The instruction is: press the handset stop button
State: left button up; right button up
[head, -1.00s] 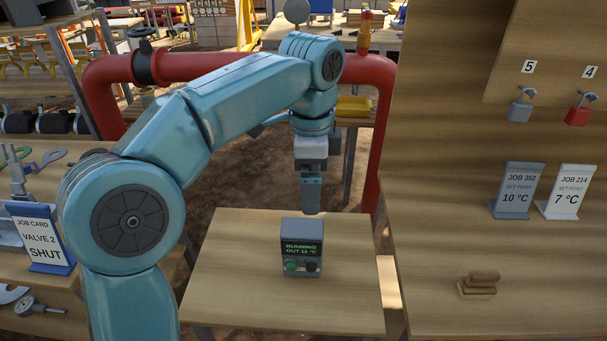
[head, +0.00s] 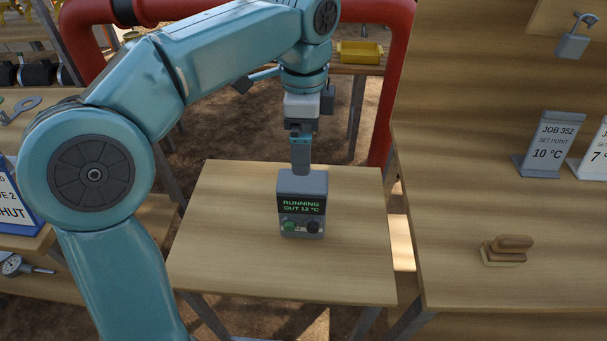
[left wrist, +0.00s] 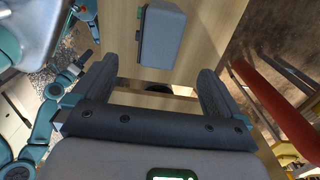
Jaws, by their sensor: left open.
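The handset (head: 302,188) is a small grey box standing upright on a wooden table. Its lit screen reads "RUNNING OUT 12 °C". Below the screen are a green button (head: 289,226) on the left and a dark button (head: 313,227) on the right; no stop label is legible. My left gripper (head: 301,168) points down at the handset's top edge, seemingly just behind or above it; I cannot tell whether they touch. In the left wrist view the open, empty fingers (left wrist: 152,80) are spread apart, with the handset (left wrist: 163,38) beyond them. My right gripper is out of view.
The table (head: 220,260) is otherwise bare around the handset. A red pipe (head: 390,110) stands behind it. At right, a wooden bench holds a brush-like block (head: 508,249) and a "JOB 352, 10 °C" card (head: 551,145).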

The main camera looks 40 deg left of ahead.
aim_at(303, 181)
pick_arm(q)
notch_tip(303, 181, down, 11)
jog(key=shift+s+b, duration=0.1)
jog(key=shift+b, duration=1.1)
grip_shut()
jog(key=shift+s+f, duration=0.15)
jog(key=shift+f, duration=0.15)
